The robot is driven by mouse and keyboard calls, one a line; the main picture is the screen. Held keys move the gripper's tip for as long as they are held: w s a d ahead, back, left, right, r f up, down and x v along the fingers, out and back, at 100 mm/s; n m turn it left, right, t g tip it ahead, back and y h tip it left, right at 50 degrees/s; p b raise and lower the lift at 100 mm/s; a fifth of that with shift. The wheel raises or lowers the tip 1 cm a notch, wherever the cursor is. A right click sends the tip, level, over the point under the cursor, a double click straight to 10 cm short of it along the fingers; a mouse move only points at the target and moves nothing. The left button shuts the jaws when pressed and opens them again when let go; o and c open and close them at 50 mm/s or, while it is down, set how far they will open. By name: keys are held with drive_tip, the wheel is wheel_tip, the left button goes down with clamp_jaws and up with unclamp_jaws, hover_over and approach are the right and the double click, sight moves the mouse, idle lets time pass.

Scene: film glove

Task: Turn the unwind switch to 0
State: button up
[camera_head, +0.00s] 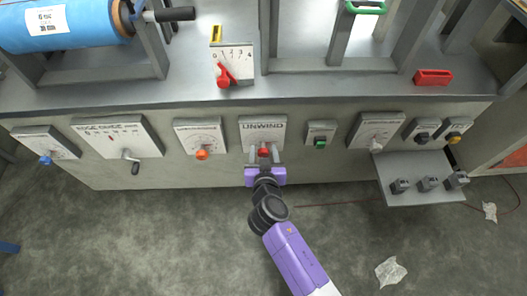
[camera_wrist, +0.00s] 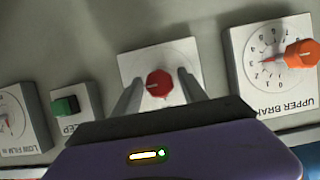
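The unwind switch is a red knob (camera_head: 263,152) on a white panel (camera_head: 263,127) in the middle of the machine's front. My gripper (camera_head: 264,156) is in front of this panel. In the wrist view its two fingers (camera_wrist: 158,92) are apart, one on each side of the knob, with gaps between them and it. The plate's digits are too blurred to read.
An orange knob (camera_head: 202,154) on the upper brake panel is to the left, and a green switch (camera_head: 320,143) to the right. A crank (camera_head: 133,165) sticks out further left. A grey shelf (camera_head: 430,165) with several dark switches juts out at the right.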

clamp_jaws()
drive_tip(key=shift+f+b, duration=0.1)
drive_tip(key=shift+b, duration=0.2)
drive_tip(key=n+h+b, duration=0.2)
drive_tip(key=b, duration=0.1)
drive_tip(key=shift+a+f+n, duration=0.1)
drive_tip(key=shift+f+n, duration=0.05)
drive_tip(key=shift+n, duration=0.25)
drive_tip(key=n+h+b, duration=0.2)
drive_tip(key=n+b, duration=0.1)
drive_tip(key=shift+t, duration=0.3)
drive_tip(key=n+t+h+b, duration=0.1)
drive_tip(key=n+b, duration=0.1)
drive_tip(key=n, duration=0.2)
drive_tip(key=shift+a+h+b, duration=0.1)
drive_tip(key=shift+h+b, duration=0.3)
drive_tip(key=shift+n+t+h+b, duration=0.5)
drive_tip(key=shift+n+t+b, duration=0.25)
drive_tip(key=shift+n, duration=1.05)
